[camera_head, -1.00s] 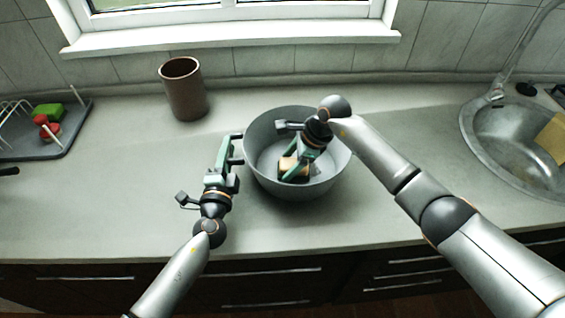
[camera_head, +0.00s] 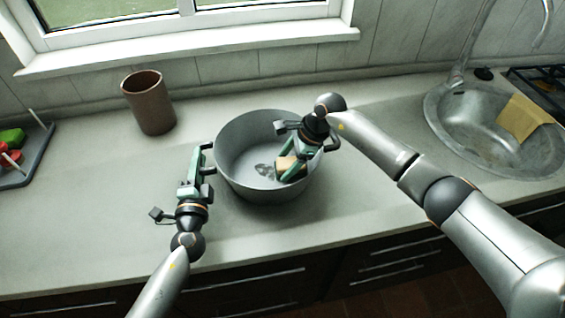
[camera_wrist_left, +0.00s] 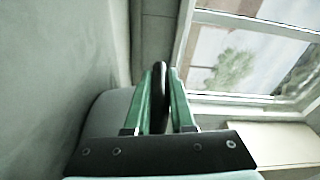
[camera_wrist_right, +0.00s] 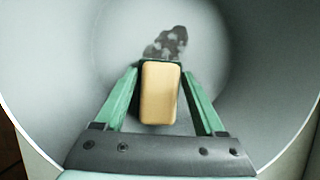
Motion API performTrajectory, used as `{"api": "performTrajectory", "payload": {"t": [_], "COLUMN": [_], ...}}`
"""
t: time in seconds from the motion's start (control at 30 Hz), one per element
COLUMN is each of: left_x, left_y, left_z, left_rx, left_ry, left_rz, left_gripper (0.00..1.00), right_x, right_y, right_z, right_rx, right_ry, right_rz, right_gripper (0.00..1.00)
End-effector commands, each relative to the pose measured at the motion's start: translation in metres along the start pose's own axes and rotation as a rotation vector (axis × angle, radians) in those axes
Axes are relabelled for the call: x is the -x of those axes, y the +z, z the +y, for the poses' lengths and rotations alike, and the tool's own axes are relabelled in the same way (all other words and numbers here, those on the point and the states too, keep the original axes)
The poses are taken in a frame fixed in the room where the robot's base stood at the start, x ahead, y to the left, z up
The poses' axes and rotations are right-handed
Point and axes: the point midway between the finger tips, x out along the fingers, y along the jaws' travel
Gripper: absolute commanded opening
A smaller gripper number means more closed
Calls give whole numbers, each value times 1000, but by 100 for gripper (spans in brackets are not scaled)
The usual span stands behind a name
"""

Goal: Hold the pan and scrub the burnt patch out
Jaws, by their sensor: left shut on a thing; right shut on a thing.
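The grey pan (camera_head: 232,182) stands on the counter in the head view. A dark, blotchy burnt patch (camera_head: 265,169) shows on its floor, and it also shows in the right wrist view (camera_wrist_right: 167,43). My left gripper (camera_head: 207,158) is shut on the pan's dark left handle (camera_wrist_left: 159,97). My right gripper (camera_head: 291,168) is inside the pan, shut on a sponge (camera_wrist_right: 160,93) with a tan face and a dark green edge. The sponge sits to the right of the patch in the head view. Its underside is hidden, so I cannot tell if it touches the floor.
A brown cup (camera_head: 149,103) stands behind the pan to the left. A dish rack (camera_head: 38,150) is at the far left. A sink (camera_head: 440,112) with a yellow cloth (camera_head: 522,117) is at the right. Counter in front of the pan is clear.

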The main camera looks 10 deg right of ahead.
Motion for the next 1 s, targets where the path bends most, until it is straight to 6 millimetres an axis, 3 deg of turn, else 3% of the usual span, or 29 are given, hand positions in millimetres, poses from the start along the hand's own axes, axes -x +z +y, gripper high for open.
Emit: {"api": "performTrajectory", "payload": {"t": [0.33,1.0], "left_x": [0,0], "left_y": [0,0], "left_z": [-1,-1], "left_rx": [0,0], "left_ry": [-3,-3], "left_rz": [1,0], "left_gripper": [0,0], "right_x": [-14,-33], "right_y": [32,75], "right_z": [6,9], "right_rx": [1,-1], "right_ry": [5,2], "right_rz": [0,0], "right_gripper": [27,27]}}
